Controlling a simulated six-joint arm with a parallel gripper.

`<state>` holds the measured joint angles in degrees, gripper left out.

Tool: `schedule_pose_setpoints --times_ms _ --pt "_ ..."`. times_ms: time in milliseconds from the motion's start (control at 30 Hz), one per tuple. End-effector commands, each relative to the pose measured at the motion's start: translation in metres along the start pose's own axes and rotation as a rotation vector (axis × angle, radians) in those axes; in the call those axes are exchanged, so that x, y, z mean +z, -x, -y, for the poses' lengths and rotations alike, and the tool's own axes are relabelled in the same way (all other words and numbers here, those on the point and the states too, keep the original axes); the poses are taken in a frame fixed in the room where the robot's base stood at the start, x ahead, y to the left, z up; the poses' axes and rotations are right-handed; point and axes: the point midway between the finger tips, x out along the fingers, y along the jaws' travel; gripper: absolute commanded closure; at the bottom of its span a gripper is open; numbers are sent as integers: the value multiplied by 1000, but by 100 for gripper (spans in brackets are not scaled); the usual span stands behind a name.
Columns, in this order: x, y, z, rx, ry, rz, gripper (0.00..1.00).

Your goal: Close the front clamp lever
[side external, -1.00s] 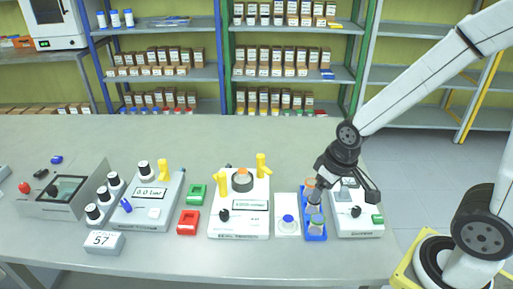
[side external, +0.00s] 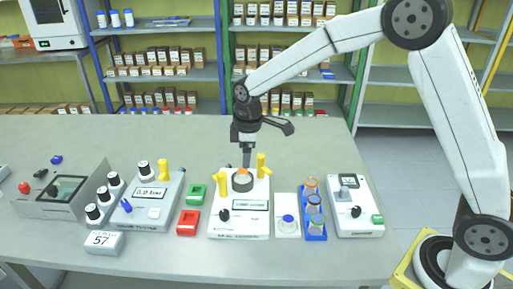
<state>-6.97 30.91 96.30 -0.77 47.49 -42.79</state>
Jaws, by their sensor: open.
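The white device (side external: 240,205) in the middle of the table holds a dark round vessel (side external: 242,183) with an orange top. Two yellow clamp levers stand beside the vessel: one at its left front (side external: 223,182), one at its right back (side external: 261,165). Both look roughly upright; I cannot tell whether either is latched. My gripper (side external: 246,160) points down just above and behind the vessel, between the levers. It is open and appears empty; its finger gap is seen nearly edge-on. I cannot tell whether its tip touches the vessel.
A pressure tester (side external: 145,210) with another yellow lever stands at left. Green (side external: 195,194) and red (side external: 187,222) blocks lie between the devices. A blue rack (side external: 313,222) of vials and another white device (side external: 352,205) stand at right. The table behind is clear.

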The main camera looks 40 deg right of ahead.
Motion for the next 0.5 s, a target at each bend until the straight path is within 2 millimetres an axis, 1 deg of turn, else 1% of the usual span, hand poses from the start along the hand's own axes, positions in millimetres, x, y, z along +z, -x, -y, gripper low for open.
schedule_pose_setpoints --times_ms 33,200,333,500 --pt "-11 -3 -4 -5 47 6 25" --pt "-39 -7 -16 -23 204 23 25" --pt "-56 -10 -21 -35 300 32 25" --pt "-67 -12 -24 -43 370 38 25"
